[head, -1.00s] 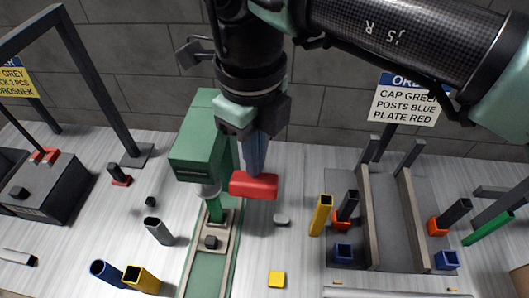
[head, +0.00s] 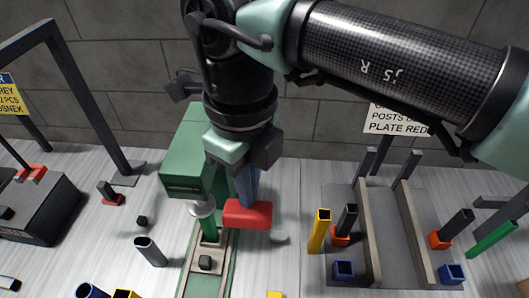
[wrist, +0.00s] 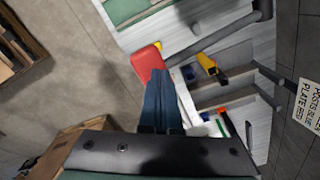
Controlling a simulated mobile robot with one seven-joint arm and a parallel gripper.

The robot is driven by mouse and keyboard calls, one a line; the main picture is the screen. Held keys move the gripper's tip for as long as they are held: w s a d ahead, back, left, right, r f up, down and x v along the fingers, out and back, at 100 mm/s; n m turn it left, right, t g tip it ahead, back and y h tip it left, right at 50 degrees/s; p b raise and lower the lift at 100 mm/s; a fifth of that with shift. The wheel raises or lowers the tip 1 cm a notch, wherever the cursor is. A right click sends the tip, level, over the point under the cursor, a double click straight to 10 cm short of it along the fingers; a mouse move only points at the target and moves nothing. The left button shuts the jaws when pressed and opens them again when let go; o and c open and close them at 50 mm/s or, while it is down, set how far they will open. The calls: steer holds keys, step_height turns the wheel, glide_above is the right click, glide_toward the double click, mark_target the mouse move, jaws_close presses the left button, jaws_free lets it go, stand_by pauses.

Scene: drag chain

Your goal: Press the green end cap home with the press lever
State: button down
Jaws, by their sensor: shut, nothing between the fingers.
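The green press (head: 188,160) stands left of centre in the head view. Its pale ram disc (head: 201,208) hangs below the head, over a green upright piece (head: 210,226); I cannot tell whether that piece is the end cap, or whether disc and piece touch. The red lever handle (head: 248,215) is to the right of the disc. My gripper (head: 248,200) is shut and empty, pointing down, its fingertips at the top of the handle. In the wrist view, the handle (wrist: 146,61) lies just beyond the blue fingertips (wrist: 158,80).
A dark block (head: 205,262) sits on the press's track. Right of it stand a yellow tube (head: 319,231), a dark tube (head: 347,219) and a railed fixture (head: 400,225). A grey tube (head: 150,251) lies left, near a dark frame (head: 85,90).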

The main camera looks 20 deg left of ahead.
steer(key=shift+s+f+b, duration=0.25)
steer(key=shift+f+b, duration=0.4)
steer(key=shift+f, duration=0.05)
steer(key=shift+r, duration=0.1)
step_height(320, 180, up, 14)
steer(key=p, duration=0.9)
